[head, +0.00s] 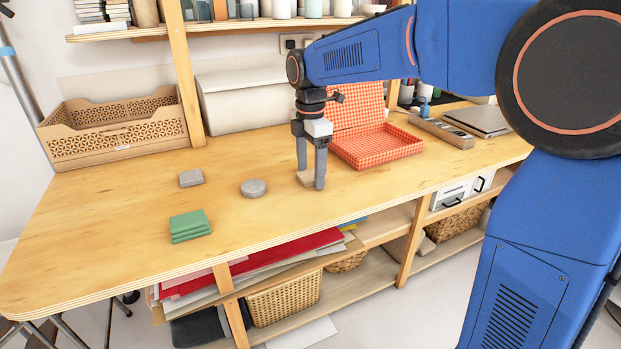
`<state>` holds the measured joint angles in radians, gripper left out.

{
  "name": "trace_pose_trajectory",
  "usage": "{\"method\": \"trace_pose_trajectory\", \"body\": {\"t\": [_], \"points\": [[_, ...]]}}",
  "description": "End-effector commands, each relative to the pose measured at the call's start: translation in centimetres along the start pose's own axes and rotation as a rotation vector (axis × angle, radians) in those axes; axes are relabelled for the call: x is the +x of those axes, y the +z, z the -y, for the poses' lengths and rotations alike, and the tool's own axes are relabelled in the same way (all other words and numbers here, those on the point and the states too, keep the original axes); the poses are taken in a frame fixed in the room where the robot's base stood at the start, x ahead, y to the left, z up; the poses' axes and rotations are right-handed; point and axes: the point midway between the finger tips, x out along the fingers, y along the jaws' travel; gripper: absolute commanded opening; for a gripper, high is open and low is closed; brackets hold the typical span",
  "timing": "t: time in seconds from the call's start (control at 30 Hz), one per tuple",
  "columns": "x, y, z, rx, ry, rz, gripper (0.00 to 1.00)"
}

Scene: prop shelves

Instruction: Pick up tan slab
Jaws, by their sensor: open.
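The tan slab (306,179) is a small, flat, light brown block on the wooden table, right of the round grey disc. My gripper (310,183) points straight down at it, with its two grey fingers open. One finger is on the far left side of the slab and the other is at its near right side, so the slab sits between them. The fingertips are down near table height. The near finger hides part of the slab. I cannot tell whether either finger touches it.
A round grey disc (253,188), a grey block (191,178) and a green stack (190,226) lie to the left on the table (120,230). An open red checkered box (378,147) stands close behind right. A tan basket (115,130) is at the back left.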

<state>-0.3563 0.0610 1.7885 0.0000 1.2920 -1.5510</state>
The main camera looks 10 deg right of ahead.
Motion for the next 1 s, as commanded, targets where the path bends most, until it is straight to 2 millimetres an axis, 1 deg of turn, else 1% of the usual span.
{"method": "trace_pose_trajectory", "body": {"t": [0.03,0.07,0.1,0.17,0.2,0.23,0.27,0.5,0.63,0.77,1.0], "points": [[0.0,0.0,0.0,0.0,0.0,0.0,0.69],[0.0,0.0,0.0,0.0,0.0,0.0,0.66],[0.0,0.0,0.0,0.0,0.0,0.0,0.57],[0.0,0.0,0.0,0.0,0.0,0.0,0.42],[0.0,0.0,0.0,0.0,0.0,0.0,0.33],[0.0,0.0,0.0,0.0,0.0,0.0,0.26],[0.0,0.0,0.0,0.0,0.0,0.0,0.21],[-0.1,0.0,0.0,0.0,0.0,0.0,0.21],[-0.9,0.0,0.0,0.0,0.002,0.0,0.21],[-2.8,0.0,0.0,0.0,0.004,0.0,0.21],[-7.2,0.0,-0.1,0.0,0.003,0.0,0.21]]}}
